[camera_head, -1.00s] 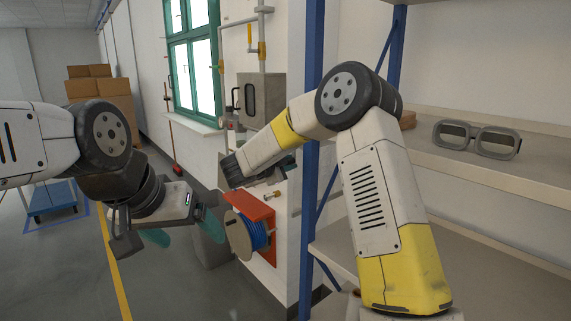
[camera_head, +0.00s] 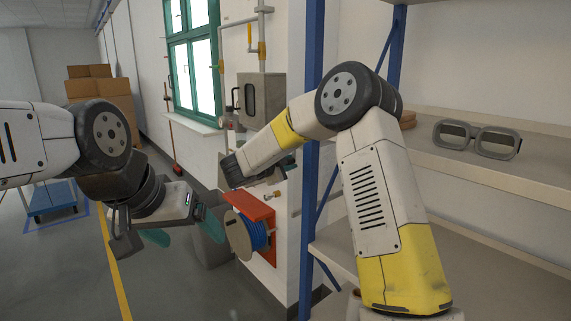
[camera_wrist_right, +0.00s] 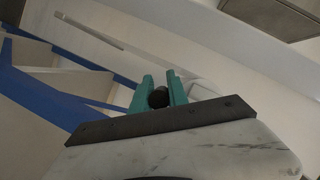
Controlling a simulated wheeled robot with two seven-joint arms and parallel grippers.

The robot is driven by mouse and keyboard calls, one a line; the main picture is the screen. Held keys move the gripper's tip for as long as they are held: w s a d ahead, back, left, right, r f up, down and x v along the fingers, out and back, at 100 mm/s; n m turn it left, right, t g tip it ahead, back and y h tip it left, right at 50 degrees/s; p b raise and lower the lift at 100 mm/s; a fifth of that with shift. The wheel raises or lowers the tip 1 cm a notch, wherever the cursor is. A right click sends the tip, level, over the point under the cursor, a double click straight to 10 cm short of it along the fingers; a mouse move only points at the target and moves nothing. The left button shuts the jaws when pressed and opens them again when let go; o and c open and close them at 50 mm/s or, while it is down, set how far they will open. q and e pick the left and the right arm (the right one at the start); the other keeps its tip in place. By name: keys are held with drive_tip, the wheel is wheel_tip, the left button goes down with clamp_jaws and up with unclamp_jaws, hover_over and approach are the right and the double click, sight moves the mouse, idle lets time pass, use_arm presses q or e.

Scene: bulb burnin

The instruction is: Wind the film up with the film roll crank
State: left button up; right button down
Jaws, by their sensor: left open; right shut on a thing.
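A reel wound with blue film (camera_head: 255,234) with a pale round side plate hangs at a red-orange bracket (camera_head: 252,205) on the wall, in the middle of the head view. My right gripper's teal fingers (camera_wrist_right: 159,80) are shut on a dark round knob (camera_wrist_right: 158,98) in the right wrist view. It looks like the crank's handle, but its link to the reel is not visible.
A blue shelf post (camera_head: 313,120) stands right of the reel, and grey goggles (camera_head: 477,139) lie on the shelf. A grey wall box (camera_head: 262,98) and pipes are above the reel. Open floor with a yellow line (camera_head: 117,275) lies to the left.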

drive_tip(key=shift+s, duration=0.1)
idle(0.6)
drive_tip(key=shift+s+d+n+g, duration=0.5)
drive_tip(key=shift+s+n, duration=0.2)
drive_tip(key=shift+n, duration=0.3)
drive_tip(key=shift+s+d+r+n+g+h, duration=0.25)
drive_tip(key=shift+s+d+n+g, duration=0.2)
drive_tip(key=shift+n, duration=0.3)
drive_tip(key=shift+s+d+r+n+g+h, duration=0.3)
drive_tip(key=shift+s+n+g, duration=0.2)
drive_tip(key=shift+n, duration=0.25)
drive_tip(key=shift+s, duration=0.1)
drive_tip(key=c, duration=1.3)
unclamp_jaws()
drive_tip(key=shift+f, duration=0.1)
